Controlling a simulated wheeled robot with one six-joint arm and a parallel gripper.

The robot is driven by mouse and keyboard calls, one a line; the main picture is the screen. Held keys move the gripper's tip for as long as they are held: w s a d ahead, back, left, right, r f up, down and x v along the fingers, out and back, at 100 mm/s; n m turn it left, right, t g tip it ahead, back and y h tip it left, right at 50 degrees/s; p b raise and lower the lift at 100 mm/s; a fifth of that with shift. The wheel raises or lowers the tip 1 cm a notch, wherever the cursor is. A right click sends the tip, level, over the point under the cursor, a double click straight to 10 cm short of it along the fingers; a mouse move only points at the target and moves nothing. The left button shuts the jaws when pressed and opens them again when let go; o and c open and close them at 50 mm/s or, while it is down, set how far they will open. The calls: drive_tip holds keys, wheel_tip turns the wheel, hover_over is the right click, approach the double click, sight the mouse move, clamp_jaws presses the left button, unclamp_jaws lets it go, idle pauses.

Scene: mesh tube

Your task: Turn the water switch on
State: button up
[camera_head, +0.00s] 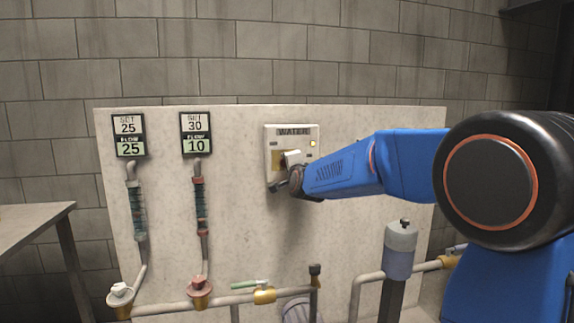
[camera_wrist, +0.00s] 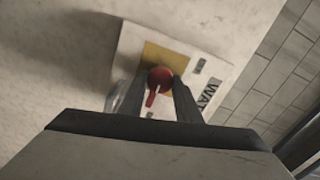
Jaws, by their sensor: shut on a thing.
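The water switch is a pale box (camera_head: 270,160) labelled WATER on the upright pale panel. It has a yellow plate, and a small lamp at its right shows lit. In the wrist view, the box (camera_wrist: 130,45) appears tilted, with a red knob (camera_wrist: 159,78) and its short handle on the yellow plate (camera_wrist: 168,55). My gripper (camera_wrist: 159,88) is shut on the red knob, with one finger on each side. In the head view, my gripper (camera_head: 290,172) is at the front of the box and hides the knob.
Two gauges (camera_head: 128,135) (camera_head: 197,134) with tubes hang on the panel at left, reading SET 25, FLOW 25 and SET 30, FLOW 10. Pipes with a white valve (camera_head: 120,293) and a red valve (camera_head: 199,287) run along the bottom. A grey table (camera_head: 32,222) stands at left.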

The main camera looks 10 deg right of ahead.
drive_tip(key=o, duration=1.1)
drive_tip(key=shift+c, duration=0.2)
drive_tip(key=s, duration=1.7)
drive_tip(key=shift+s, duration=0.2)
drive_tip(key=s+d+f+n+g, duration=0.2)
drive_tip(key=s+f+n+g, duration=0.2)
drive_tip(key=s+f, duration=0.4)
drive_tip(key=s+d+f+n+g, duration=0.2)
drive_tip(key=s+f+n+g, duration=0.2)
drive_tip(key=s+f, duration=0.5)
drive_tip(key=s+d+f+n+g, duration=0.2)
drive_tip(key=s+f+n+g, duration=0.3)
drive_tip(key=s, duration=1.6)
wheel_tip(320, 180, down, 4)
drive_tip(key=n, duration=0.2)
drive_tip(key=shift+s+d+n, duration=0.2)
drive_tip(key=shift+d+n, duration=0.1)
drive_tip(key=shift+d, duration=0.05)
